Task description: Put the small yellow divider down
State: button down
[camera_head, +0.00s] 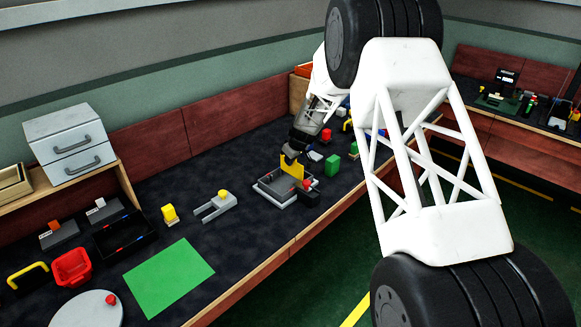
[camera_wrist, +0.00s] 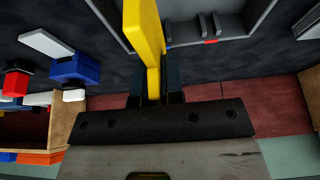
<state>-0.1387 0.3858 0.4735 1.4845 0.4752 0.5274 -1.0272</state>
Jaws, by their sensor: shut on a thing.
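The small yellow divider (camera_head: 292,166) is a flat upright plate. My gripper (camera_head: 291,155) is shut on its top edge from above. In the wrist view the divider (camera_wrist: 150,38) stands between the two dark fingers (camera_wrist: 155,88). A grey tray (camera_head: 268,193) with raised walls lies below it on the dark bench. The divider is at the tray's back side; I cannot tell whether its lower edge touches the tray. In the wrist view the tray (camera_wrist: 238,22) shows dark slotted ribs on its inside wall, to the right of the divider.
A black block (camera_head: 307,195) with a red knob stands against the tray's right side. A green block (camera_head: 332,163) stands further right. A green mat (camera_head: 168,277) lies bare at front left.

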aim_at(288, 172)
jog(key=shift+f, duration=1.55)
jog(key=shift+f, duration=0.15)
jog(key=c, duration=1.2)
grip_release()
jog(key=shift+c, duration=0.2)
jog(key=shift+v, duration=6.15)
